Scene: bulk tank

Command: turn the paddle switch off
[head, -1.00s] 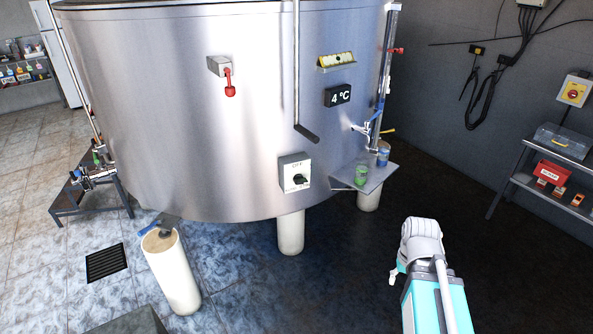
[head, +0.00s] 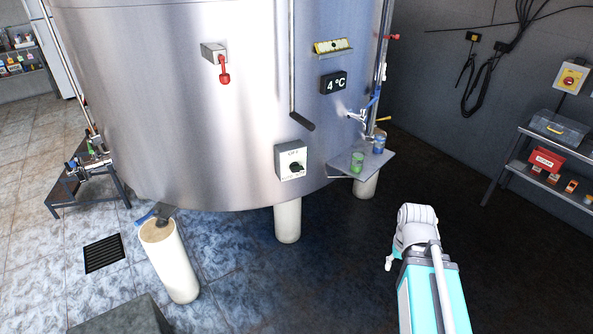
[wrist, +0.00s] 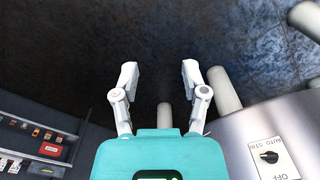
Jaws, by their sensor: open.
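A grey switch box with a white face and a black rotary knob (head: 296,168) is on the low front of the steel tank (head: 160,110). OFF shows above its knob. In the wrist view the same switch (wrist: 270,157) is at the lower right, with OFF, AUTO and a partly readable STIR on its label. The knob's exact pointing is hard to tell. My gripper (wrist: 160,75) is open and empty, its fingers apart over dark floor, away from the switch. In the head view my arm is to the right of the switch, in front of the tank.
A red-handled lever (head: 224,72) is higher on the tank, left of a vertical pipe. A small shelf (head: 345,172) with cups juts out right of the switch. A white post (head: 170,264) stands at front left. Dark floor between arm and tank is clear.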

